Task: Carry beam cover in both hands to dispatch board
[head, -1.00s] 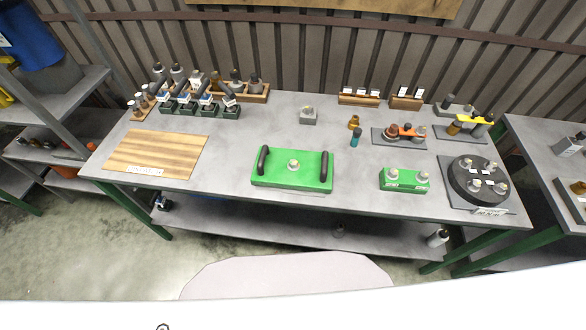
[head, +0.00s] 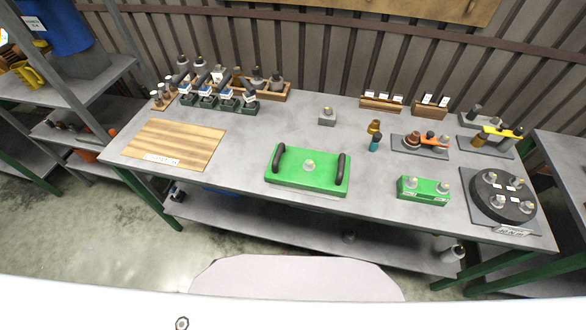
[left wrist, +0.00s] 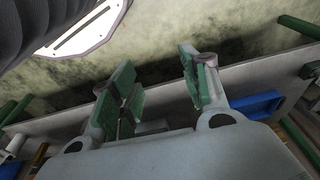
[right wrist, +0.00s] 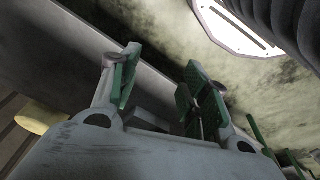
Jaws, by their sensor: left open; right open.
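The beam cover (head: 308,178) is a green block with two black handles, one at each end, and a grey knob in its middle. It lies flat near the table's front edge, at the centre of the head view. The dispatch board (head: 165,145) appears to be the striped wooden board with a white label at the table's left end; it is bare. In the left wrist view my left gripper (left wrist: 158,85) is open and empty. In the right wrist view my right gripper (right wrist: 160,85) is open and empty. Neither gripper shows in the head view.
A smaller green block (head: 423,190) and a round black fixture (head: 503,197) stand right of the cover. Several bottles in dark green holders (head: 215,98) stand behind the board. A small grey block (head: 327,117) sits behind the cover. The table between board and cover is clear.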

